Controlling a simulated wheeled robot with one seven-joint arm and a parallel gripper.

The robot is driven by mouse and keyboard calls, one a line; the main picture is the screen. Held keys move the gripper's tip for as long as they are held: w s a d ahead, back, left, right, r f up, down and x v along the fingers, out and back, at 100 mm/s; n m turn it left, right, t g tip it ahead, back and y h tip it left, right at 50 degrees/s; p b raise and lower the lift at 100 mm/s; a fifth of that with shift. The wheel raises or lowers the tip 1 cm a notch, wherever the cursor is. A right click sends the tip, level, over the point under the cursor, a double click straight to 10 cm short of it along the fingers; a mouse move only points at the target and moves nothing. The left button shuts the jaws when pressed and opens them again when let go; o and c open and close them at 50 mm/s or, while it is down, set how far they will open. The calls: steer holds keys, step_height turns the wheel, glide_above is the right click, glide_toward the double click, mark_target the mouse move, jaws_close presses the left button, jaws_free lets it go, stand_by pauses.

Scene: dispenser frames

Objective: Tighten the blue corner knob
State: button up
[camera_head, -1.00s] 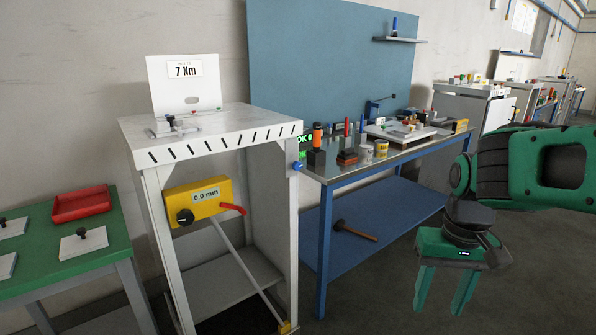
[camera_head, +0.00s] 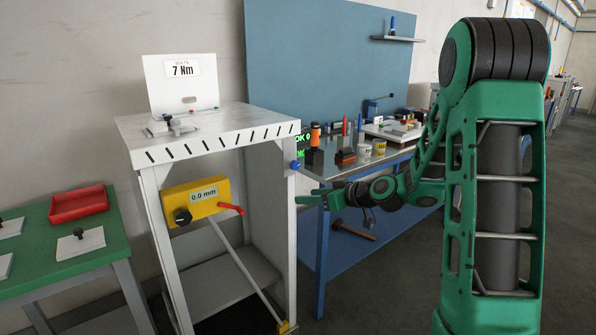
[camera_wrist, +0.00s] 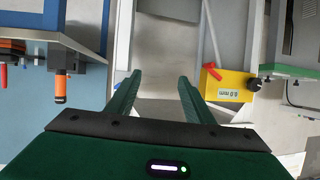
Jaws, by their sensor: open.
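The blue corner knob (camera_head: 294,165) sits on the front right corner of the white frame (camera_head: 222,143), just below its top. My gripper (camera_head: 305,200) is seen edge-on in the head view, a little below and to the right of the knob, with no visible contact. In the wrist view my gripper (camera_wrist: 160,78) has its two green fingers spread, with nothing between them.
A yellow gauge box (camera_head: 195,202) with a red lever hangs on the frame's front; it shows upside down in the wrist view (camera_wrist: 228,86). A blue bench (camera_head: 322,240) with bottles and tools stands to the right. A green table (camera_head: 60,262) stands left.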

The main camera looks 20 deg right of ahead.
mark_target(297, 166)
steer(key=w+d+r+m+t+h, duration=0.1)
steer(key=w+d+r+m+t, duration=0.15)
steer(key=w+d+t, duration=0.35)
steer(key=shift+g, duration=0.4)
steer(key=x, duration=1.1)
steer(key=shift+a, duration=0.3)
steer(key=c, duration=1.1)
